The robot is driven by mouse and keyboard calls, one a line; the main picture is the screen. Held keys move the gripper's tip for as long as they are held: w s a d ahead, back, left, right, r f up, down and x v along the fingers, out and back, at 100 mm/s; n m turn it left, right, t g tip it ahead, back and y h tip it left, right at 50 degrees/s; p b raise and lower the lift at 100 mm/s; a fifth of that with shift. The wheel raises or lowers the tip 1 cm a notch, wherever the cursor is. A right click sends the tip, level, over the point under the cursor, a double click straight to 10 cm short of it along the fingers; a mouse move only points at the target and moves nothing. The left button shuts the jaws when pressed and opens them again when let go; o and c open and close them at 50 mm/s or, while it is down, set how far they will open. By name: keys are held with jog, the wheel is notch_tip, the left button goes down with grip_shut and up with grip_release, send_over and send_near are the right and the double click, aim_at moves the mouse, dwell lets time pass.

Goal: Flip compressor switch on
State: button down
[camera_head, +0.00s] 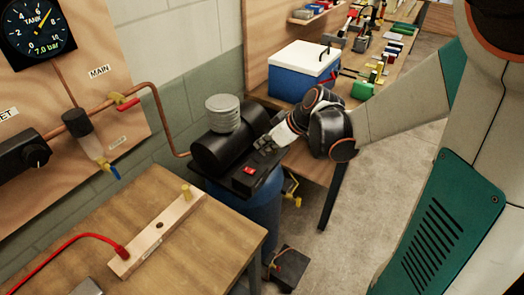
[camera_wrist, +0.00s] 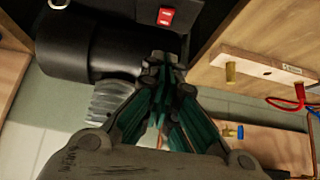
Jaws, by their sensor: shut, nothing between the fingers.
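The compressor (camera_head: 222,152) is a black motor with a ribbed grey cylinder on top, set over a blue tank (camera_head: 262,213) against the wall. Its red rocker switch (camera_head: 249,171) sits on a black box at the near side. The switch also shows at the top of the wrist view (camera_wrist: 166,16). I cannot tell which way the rocker is set. My gripper (camera_head: 268,148) is over the compressor top, just behind and to the right of the switch. In the wrist view my gripper (camera_wrist: 160,62) has its fingertips together, empty, and apart from the switch in the picture.
A pressure gauge (camera_head: 38,32) reads 7.0 bar on the wall panel. A wooden table (camera_head: 190,238) with a pale bar and red hose stands at the front left. A blue cooler with white lid (camera_head: 303,68) stands on the bench behind my arm.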

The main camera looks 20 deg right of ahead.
jog(key=b, duration=0.3)
send_over(248, 169)
jog(key=s, duration=0.2)
jog(key=f, duration=0.7)
jog(key=shift+w+d, duration=0.25)
jog(key=shift+d, duration=0.15)
notch_tip(248, 169, down, 2)
jog(key=shift+s+d+f+b, duration=0.1)
jog(key=shift+s+d+b, duration=0.05)
jog(key=shift+b, duration=0.3)
jog(key=shift+s+f, duration=0.1)
jog(key=shift+f, duration=0.5)
jog(key=shift+s+d+f+b, duration=0.25)
jog(key=shift+f+b, duration=0.35)
jog(key=shift+b, duration=0.2)
jog(key=shift+r, duration=0.1)
jog(key=shift+w+a, duration=0.1)
jog(key=shift+w+a+r, duration=0.25)
jog(key=shift+w+a, duration=0.15)
jog(key=shift+w, duration=0.1)
